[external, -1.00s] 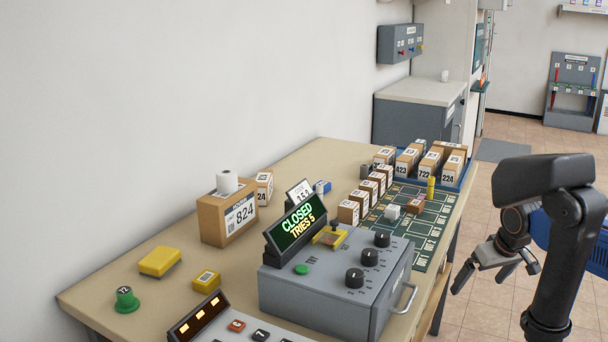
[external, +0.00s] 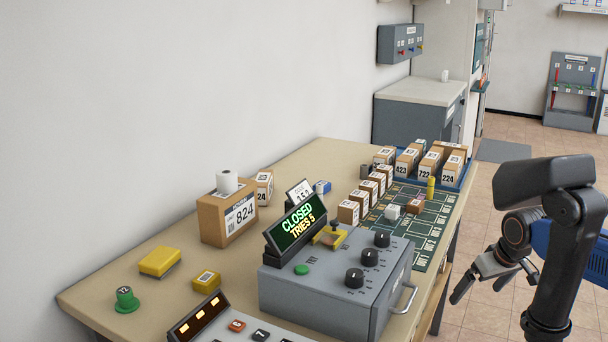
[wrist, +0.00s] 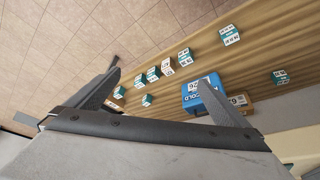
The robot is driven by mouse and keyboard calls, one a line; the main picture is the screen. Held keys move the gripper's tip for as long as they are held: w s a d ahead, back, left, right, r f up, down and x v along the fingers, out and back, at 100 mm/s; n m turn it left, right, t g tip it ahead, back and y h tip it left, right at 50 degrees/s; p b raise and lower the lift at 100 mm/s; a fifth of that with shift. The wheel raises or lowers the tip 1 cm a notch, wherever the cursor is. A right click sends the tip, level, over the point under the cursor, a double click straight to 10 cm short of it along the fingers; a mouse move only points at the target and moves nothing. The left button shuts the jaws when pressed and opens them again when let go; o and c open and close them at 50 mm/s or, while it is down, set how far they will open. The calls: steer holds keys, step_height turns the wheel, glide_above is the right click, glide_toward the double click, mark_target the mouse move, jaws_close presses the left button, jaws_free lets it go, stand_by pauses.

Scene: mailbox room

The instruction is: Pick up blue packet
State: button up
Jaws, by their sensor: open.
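A small blue packet (external: 322,187) with a pale marking lies on the table behind the display sign, partly hidden by a white card. A larger blue box-like packet (wrist: 204,101) with white labels shows in the wrist view, partly behind one finger. I cannot tell whether the two are the same thing. My gripper (external: 495,288) is open, empty and pointing down past the table's right edge, well apart from the blue packet. Its fingers also spread in the wrist view (wrist: 162,82).
The grey control box (external: 335,285) with dials stands at the table's front. Brown cartons (external: 230,215), yellow packets (external: 160,262) and a row of small boxes (external: 348,212) crowd the table (external: 130,235). Several teal-and-white boxes (wrist: 232,35) stand on a wooden surface in the wrist view.

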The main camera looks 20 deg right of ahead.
steer(key=c, duration=1.2)
